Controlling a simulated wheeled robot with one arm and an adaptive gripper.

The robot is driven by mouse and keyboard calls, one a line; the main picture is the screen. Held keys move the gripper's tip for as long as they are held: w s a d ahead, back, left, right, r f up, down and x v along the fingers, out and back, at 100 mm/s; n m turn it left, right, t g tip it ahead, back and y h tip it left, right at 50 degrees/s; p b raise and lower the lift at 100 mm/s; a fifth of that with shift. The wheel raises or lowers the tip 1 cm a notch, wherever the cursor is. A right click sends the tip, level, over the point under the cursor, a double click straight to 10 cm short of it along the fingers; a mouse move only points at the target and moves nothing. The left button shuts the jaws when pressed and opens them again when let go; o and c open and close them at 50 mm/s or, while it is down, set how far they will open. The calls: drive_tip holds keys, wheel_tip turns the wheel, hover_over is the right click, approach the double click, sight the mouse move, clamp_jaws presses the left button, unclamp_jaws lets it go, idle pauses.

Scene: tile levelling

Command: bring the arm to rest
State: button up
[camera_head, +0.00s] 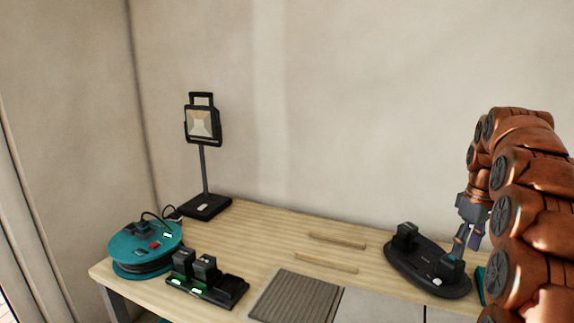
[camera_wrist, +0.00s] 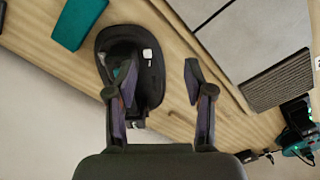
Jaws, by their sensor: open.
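My copper-coloured arm (camera_head: 525,205) rises at the right of the head view, bent over the right end of the workbench. I see nothing held between the fingers. Whether a fingertip touches the block cannot be told.
The wooden bench (camera_head: 270,233) carries a teal cable reel (camera_head: 128,262), a black charger (camera_head: 228,292) with blocks, a work lamp (camera_head: 203,123), a ribbed grey tile (camera_head: 296,296) and pale tiles (camera_head: 380,306). A teal box (camera_wrist: 78,22) lies beside the base. The wall stands behind.

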drive_tip(key=s+a+r+m+p, duration=0.1)
drive_tip(key=s+a+r+p, duration=0.15)
drive_tip(key=s+a, duration=0.5)
drive_tip(key=s+a+r+m+p, duration=0.1)
drive_tip(key=s+a+r+p, duration=0.15)
drive_tip(key=s+a, duration=0.5)
drive_tip(key=s+a+f+m+g+p, duration=0.1)
drive_tip(key=s+a, duration=0.4)
drive_tip(key=s, duration=0.5)
drive_tip(key=s+a+f+m+p, duration=0.1)
drive_tip(key=s+a+f+p, duration=0.2)
drive_tip(key=s, duration=0.7)
drive_tip(key=shift+s+a+f+m+g+p, duration=0.2)
drive_tip(key=shift+a+m+g+p, duration=0.15)
drive_tip(key=shift+a+p, duration=0.7)
